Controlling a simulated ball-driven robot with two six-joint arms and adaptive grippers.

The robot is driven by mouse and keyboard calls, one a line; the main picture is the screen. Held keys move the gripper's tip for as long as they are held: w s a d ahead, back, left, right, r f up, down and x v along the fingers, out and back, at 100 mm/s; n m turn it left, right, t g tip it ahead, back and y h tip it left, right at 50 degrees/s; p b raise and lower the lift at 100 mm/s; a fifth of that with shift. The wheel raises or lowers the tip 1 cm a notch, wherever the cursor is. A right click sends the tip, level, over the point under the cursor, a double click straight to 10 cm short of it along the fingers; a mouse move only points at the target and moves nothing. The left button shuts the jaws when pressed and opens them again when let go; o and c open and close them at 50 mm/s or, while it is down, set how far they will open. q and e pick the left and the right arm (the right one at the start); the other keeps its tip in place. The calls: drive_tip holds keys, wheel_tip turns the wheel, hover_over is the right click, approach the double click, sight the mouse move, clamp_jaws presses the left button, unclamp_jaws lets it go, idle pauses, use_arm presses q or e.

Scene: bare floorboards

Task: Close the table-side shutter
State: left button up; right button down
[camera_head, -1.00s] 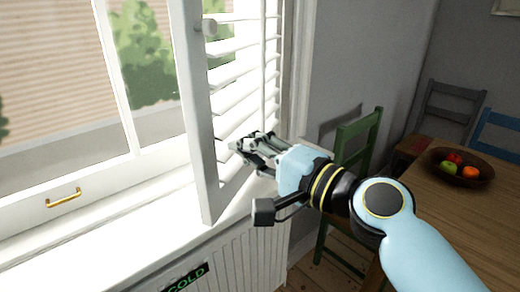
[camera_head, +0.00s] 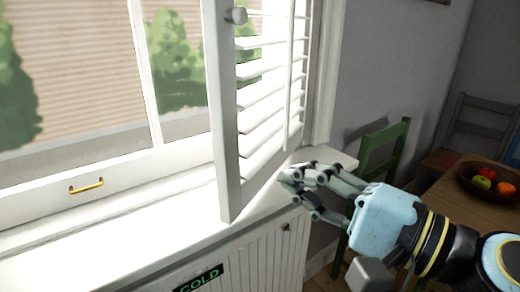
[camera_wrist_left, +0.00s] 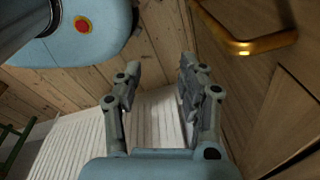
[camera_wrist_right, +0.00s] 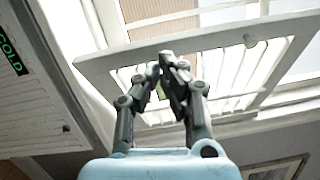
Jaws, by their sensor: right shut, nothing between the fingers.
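The table-side shutter (camera_head: 228,130) is a white louvred panel at the right of the window. It stands swung out over the sill, with a round knob (camera_head: 236,15) on its free edge. My right gripper (camera_head: 288,183) is shut and empty, beside the shutter's lower part on the room side; I cannot tell if it touches. In the right wrist view its fingertips (camera_wrist_right: 172,62) overlap the shutter's frame (camera_wrist_right: 115,58), and the knob (camera_wrist_right: 250,41) shows beyond. My left gripper (camera_wrist_left: 157,72) is open and empty, seen only in the left wrist view.
The white sill (camera_head: 110,225) is clear, above a ribbed panel with a COLD sign (camera_head: 199,280). A green chair (camera_head: 378,150) and a table with a fruit bowl (camera_head: 470,188) stand at the right. A brass handle (camera_wrist_left: 255,44) is near my left gripper.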

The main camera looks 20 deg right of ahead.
drive_tip(key=w+d+f+n+g+y+b, duration=0.2)
drive_tip(key=w+d+b, duration=0.1)
drive_tip(key=n+g+b, duration=0.1)
drive_tip(key=n+b, duration=0.1)
approach(232, 133)
drive_tip(key=shift+y, duration=0.4)
drive_tip(key=p+x, duration=0.4)
drive_tip(key=x, duration=0.2)
drive_tip(key=shift+w+f, duration=0.15)
drive_tip(key=shift+w, duration=0.15)
use_arm(q)
drive_tip(key=shift+d+f, duration=0.1)
drive_tip(key=shift+f, duration=0.8)
use_arm(e)
drive_tip(key=shift+w+a+f, duration=0.1)
drive_tip(key=shift+w+a, duration=0.2)
drive_tip(key=shift+a, duration=0.05)
